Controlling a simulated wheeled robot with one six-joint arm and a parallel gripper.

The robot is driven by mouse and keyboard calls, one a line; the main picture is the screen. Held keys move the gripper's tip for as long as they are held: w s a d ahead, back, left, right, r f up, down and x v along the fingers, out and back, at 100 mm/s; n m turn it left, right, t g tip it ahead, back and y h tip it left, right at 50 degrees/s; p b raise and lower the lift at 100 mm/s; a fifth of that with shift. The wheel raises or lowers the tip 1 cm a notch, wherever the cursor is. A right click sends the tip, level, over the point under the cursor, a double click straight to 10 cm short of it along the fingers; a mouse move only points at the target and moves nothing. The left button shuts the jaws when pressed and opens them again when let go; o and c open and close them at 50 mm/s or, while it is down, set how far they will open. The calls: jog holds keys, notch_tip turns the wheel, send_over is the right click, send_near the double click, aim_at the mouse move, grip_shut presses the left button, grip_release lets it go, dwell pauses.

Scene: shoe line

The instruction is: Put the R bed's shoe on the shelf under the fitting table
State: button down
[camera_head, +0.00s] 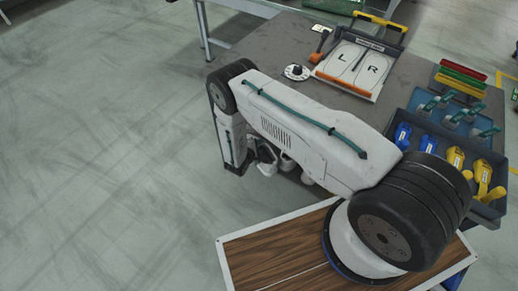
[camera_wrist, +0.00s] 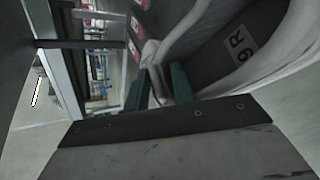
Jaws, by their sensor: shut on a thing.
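My gripper (camera_wrist: 157,78) shows in the wrist view as two teal fingers, shut on the pale rim of a shoe (camera_wrist: 190,32). The shoe is light grey-white with a dark insole labelled "R" and "9", and fills the upper right of that view. In the head view the gripper and shoe are mostly hidden below my arm, at the table's near left side. The fitting table (camera_head: 262,47) has a dark top. On it the fitting board (camera_head: 355,65) shows its L and R beds, both bare. The shelf under the table is hidden in the head view.
A grey bin (camera_head: 450,133) with blue and yellow tools stands at the table's right. Red, green and yellow trays (camera_head: 462,78) lie behind it. A dial (camera_head: 296,72) sits beside the board. Floor (camera_head: 90,150) to the left is clear.

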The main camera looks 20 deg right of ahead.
jog(key=shift+f, duration=0.95)
jog(key=c, duration=1.1)
grip_release()
jog(key=shift+a, duration=0.1)
jog(key=shift+c, duration=0.2)
jog(key=shift+s, duration=0.1)
